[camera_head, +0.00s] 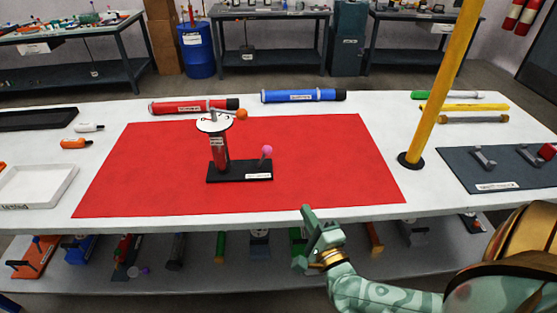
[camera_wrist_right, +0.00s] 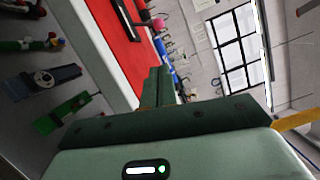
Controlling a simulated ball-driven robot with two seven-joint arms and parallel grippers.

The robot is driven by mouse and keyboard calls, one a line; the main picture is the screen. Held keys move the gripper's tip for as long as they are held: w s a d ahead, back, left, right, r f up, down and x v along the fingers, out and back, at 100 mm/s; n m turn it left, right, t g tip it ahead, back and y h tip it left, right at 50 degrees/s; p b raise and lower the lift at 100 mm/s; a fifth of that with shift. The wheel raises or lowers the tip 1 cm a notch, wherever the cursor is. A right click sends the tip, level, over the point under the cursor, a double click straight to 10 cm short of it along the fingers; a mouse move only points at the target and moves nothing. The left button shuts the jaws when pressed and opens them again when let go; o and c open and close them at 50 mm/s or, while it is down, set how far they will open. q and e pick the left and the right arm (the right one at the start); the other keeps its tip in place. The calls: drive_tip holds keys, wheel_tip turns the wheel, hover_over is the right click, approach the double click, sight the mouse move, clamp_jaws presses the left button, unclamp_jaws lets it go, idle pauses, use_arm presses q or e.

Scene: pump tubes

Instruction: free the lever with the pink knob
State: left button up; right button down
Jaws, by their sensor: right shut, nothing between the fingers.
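The pink knob (camera_head: 267,149) tops a short lever on a black base (camera_head: 240,173) standing on the red mat (camera_head: 340,165). An upright red tube (camera_head: 219,154) stands on the same base, left of the knob. It carries a white disc (camera_head: 214,122) and an arm ending in an orange knob (camera_head: 242,114). My right gripper (camera_head: 307,209) is shut and empty at the table's front edge, in front and to the right of the base, apart from it. In the right wrist view its fingers (camera_wrist_right: 157,88) are together, and the pink knob (camera_wrist_right: 158,24) shows beyond them. My left gripper is out of view.
A red tube (camera_head: 190,107) and a blue tube (camera_head: 300,96) lie behind the mat. A yellow pole (camera_head: 437,90) rises right of it. A dark tray (camera_head: 500,170) is at right, a white tray (camera_head: 38,186) at left. The mat's right part is clear.

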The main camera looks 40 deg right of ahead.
drive_tip(key=b+x, duration=0.4)
drive_tip(key=x, duration=1.4)
drive_tip(key=shift+w+f, duration=0.1)
drive_tip(key=shift+w, duration=0.15)
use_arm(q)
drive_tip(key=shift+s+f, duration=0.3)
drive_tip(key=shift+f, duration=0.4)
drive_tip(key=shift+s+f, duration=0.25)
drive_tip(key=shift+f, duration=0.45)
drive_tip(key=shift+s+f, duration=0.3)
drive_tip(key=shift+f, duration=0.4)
use_arm(e)
drive_tip(key=shift+w+d, duration=0.2)
drive_tip(key=shift+w, duration=0.5)
drive_tip(key=shift+r, duration=0.2)
